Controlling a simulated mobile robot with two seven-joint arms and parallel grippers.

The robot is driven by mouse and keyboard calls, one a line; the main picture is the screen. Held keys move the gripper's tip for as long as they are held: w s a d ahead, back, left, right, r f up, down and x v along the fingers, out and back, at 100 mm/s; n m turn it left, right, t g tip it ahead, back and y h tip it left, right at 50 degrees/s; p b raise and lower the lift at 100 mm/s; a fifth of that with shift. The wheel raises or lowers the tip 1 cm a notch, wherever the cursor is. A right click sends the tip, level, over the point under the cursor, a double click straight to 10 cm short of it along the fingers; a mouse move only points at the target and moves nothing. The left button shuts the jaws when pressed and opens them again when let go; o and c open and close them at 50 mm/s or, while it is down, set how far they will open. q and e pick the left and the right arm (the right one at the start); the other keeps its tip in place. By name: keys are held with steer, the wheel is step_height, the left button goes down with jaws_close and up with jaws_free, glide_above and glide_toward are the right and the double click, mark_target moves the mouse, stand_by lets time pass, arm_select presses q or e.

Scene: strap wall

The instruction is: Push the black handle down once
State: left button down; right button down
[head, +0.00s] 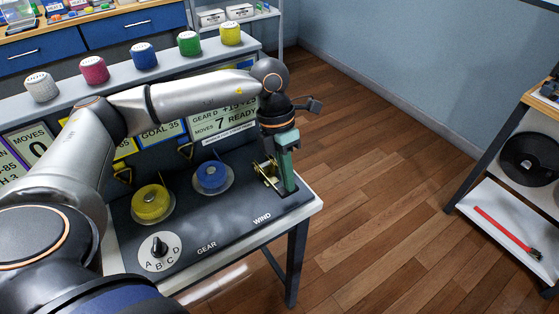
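My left gripper (288,178) comes in from the left across the control bench and points down over the bench's right end, by the label WIND. Its dark wrist and green fingers show, seen nearly edge-on, so I cannot tell whether they are open or shut. A small brass mechanism (268,173) stands just left of the fingers. I cannot make out the black handle clearly; the gripper may hide it. I cannot tell whether the fingers touch anything. My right gripper is not in view.
On the bench (222,258) are a yellow reel (151,203), a blue reel (212,177) and a GEAR dial (159,248) marked A to D. Sign panels (222,122) and several coloured spools stand behind. A shelf unit (512,205) stands right, across clear wooden floor.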

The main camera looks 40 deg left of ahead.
arm_select(q)
steer(key=shift+s+d+f, duration=0.15)
steer(key=shift+s+f, duration=0.05)
steer(key=shift+f, duration=0.1)
steer(key=shift+r, duration=0.2)
steer(key=p+v, duration=0.2)
steer(key=v, duration=0.1)
steer(key=p+v, duration=0.1)
steer(key=shift+w+d+r, duration=0.1)
steer(key=shift+d+r, duration=0.15)
steer(key=shift+r, duration=0.1)
step_height(320, 180, up, 10)
steer(key=shift+w+a+f, duration=0.2)
steer(key=shift+a, duration=0.3)
steer(key=shift+a, duration=0.1)
